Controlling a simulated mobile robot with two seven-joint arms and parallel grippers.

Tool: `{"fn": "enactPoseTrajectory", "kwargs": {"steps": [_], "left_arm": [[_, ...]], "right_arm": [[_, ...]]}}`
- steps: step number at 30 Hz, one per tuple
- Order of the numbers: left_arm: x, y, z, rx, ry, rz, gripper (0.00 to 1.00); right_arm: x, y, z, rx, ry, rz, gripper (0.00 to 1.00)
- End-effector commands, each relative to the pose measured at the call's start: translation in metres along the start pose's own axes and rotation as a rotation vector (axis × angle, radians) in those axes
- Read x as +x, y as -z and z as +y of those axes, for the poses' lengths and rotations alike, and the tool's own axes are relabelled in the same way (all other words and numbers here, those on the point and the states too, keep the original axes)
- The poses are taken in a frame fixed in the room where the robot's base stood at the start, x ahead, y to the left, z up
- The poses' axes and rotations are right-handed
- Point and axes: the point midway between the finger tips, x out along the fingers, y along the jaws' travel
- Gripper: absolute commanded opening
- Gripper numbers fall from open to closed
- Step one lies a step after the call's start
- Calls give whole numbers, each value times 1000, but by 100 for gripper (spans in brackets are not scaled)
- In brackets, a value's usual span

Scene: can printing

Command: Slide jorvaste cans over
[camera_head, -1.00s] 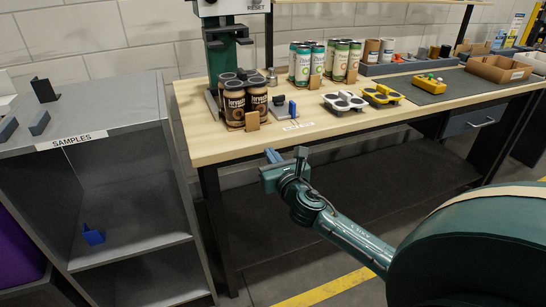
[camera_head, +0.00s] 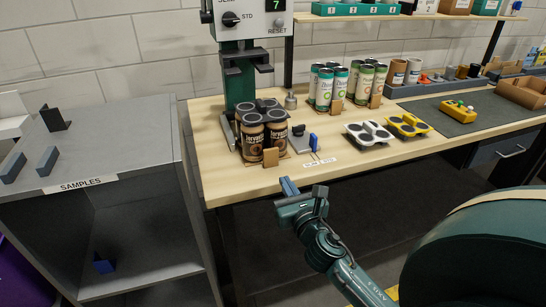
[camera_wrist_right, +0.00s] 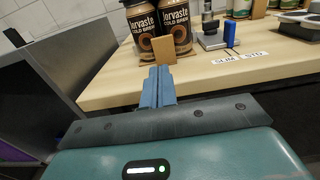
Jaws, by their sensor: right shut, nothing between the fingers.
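The brown jorvaste cans (camera_head: 252,136) with dark tops stand upright in a tight group on the wooden bench (camera_head: 212,168), just in front of the printing machine (camera_head: 240,75). Two of these cans show close up in the right wrist view (camera_wrist_right: 173,25). A small tan block (camera_head: 271,157) stands against their front and also shows in the right wrist view (camera_wrist_right: 163,50). My right gripper (camera_head: 289,187) is shut and empty, in front of the bench edge and apart from the cans. Its blue fingers show together in the right wrist view (camera_wrist_right: 158,85). My left gripper is out of view.
A small metal fixture with a blue part (camera_head: 313,142) is right of the cans, behind SLIM and STD labels (camera_head: 320,161). White (camera_head: 369,134) and yellow (camera_head: 408,125) can holders lie farther right. Green-and-white cans (camera_head: 327,87) stand behind. A grey SAMPLES shelf (camera_head: 110,150) is at left.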

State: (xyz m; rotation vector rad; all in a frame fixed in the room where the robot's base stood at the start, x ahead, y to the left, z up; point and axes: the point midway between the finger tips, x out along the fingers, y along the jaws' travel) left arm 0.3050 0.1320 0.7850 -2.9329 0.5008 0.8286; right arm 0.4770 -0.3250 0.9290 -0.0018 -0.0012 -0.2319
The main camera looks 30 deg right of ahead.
Motion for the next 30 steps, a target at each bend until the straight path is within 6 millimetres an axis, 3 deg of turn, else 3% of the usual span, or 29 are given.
{"fn": "enactPoseTrajectory", "kwargs": {"steps": [6, 12, 18, 30], "left_arm": [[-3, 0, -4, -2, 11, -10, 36], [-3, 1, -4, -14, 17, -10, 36], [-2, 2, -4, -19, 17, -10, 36], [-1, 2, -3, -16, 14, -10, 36]], "right_arm": [[50, -2, 0, 1, 1, -2, 0], [84, -1, 0, 3, 0, -1, 0], [100, 0, 0, 3, 0, 1, 0], [102, 0, 0, 2, -1, 0, 0]]}}
